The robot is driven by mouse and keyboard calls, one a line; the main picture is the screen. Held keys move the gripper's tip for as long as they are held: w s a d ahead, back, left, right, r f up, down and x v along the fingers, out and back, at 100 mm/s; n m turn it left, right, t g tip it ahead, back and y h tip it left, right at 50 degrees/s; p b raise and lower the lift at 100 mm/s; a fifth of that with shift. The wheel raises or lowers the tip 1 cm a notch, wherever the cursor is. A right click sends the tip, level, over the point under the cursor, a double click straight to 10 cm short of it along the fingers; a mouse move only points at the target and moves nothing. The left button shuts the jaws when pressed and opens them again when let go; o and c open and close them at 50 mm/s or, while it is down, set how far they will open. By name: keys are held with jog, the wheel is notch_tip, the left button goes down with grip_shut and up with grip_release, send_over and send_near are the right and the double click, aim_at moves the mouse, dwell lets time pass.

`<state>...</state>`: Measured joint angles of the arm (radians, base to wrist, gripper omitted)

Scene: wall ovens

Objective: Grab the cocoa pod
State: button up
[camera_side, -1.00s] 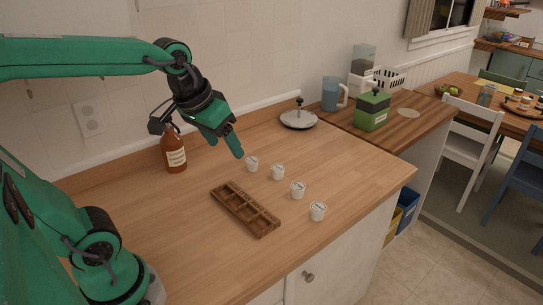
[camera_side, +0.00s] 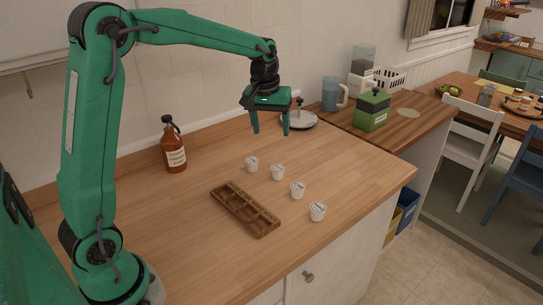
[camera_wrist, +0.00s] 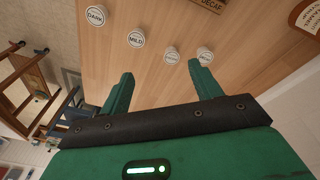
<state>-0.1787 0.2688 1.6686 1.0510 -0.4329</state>
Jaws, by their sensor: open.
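Several small white pods with lidded tops stand in a loose row on the wooden counter. In the wrist view one lid reads DARK (camera_wrist: 95,16) and another reads MILD (camera_wrist: 136,39). The labels of the third pod (camera_wrist: 171,57) and fourth pod (camera_wrist: 205,56) are too small to read surely, so I cannot tell which is the cocoa pod. In the side view the row runs from the back pod (camera_side: 252,164) to the front pod (camera_side: 318,211). My gripper (camera_side: 271,132) is open and empty, pointing down above the counter behind the row. Its fingers also show in the wrist view (camera_wrist: 162,72).
A brown compartment tray (camera_side: 245,209) lies left of the pods. A brown bottle (camera_side: 174,150) stands by the wall. A round silver-lidded thing (camera_side: 306,121) sits behind my gripper. A green box (camera_side: 372,110) and blue jug (camera_side: 331,94) stand farther right. The front-left counter is clear.

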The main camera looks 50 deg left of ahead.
aim_at(278, 168)
jog(key=w+a+f+n, duration=0.1)
jog(key=w+a+f, duration=0.1)
jog(key=f, duration=0.2)
jog(key=w+a+f+n+g, duration=0.1)
jog(key=w+a+f, duration=0.1)
jog(key=w+f, duration=0.1)
jog(key=w+a+f+n, duration=0.1)
jog(key=w+a+f, duration=0.1)
jog(key=w+f, duration=0.1)
jog(key=shift+f+g, duration=0.4)
jog(key=shift+f, duration=0.45)
jog(key=shift+f, duration=0.1)
jog(key=shift+f, duration=1.2)
jog(key=shift+f, duration=0.1)
jog(key=shift+f, duration=2.55)
jog(key=shift+c, duration=0.2)
jog(key=c, duration=1)
